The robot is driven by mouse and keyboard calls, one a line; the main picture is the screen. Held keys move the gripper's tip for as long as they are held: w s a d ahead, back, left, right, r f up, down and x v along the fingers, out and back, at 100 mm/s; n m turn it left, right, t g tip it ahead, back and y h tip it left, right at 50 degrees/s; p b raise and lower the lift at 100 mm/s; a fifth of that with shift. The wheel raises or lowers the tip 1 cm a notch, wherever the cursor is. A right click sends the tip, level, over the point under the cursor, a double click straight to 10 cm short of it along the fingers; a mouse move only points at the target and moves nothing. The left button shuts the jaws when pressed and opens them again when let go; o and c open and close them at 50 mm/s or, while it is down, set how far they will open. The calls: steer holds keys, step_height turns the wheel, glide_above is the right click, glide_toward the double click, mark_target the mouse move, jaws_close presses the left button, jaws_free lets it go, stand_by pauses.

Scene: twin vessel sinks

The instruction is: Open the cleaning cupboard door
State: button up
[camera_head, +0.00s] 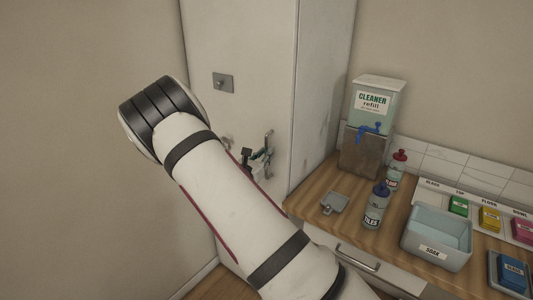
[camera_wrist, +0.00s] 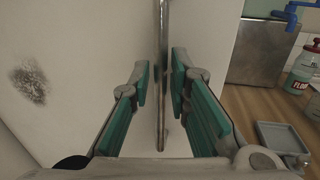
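The tall pale cleaning cupboard (camera_head: 323,85) stands at the back. Its front door (camera_head: 255,60) looks shut in the head view. A vertical metal bar handle (camera_head: 269,142) is near the door's right edge. In the wrist view the handle (camera_wrist: 161,60) runs upright between the two green-padded fingers of my gripper (camera_wrist: 160,85), with a gap visible on each side. My gripper (camera_head: 254,158) is open around the handle. In the head view my arm partly hides the gripper and the lower door.
To the right, a wooden counter (camera_head: 330,232) carries a cleaner dispenser (camera_head: 376,100), bottles (camera_head: 376,207), a small grey dish (camera_head: 335,203) and a soak tub (camera_head: 437,250). A wall is close on the left.

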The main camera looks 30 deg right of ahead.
steer(key=shift+w+d, duration=0.3)
steer(key=shift+d, duration=0.25)
jaws_close()
steer(key=shift+a, duration=0.1)
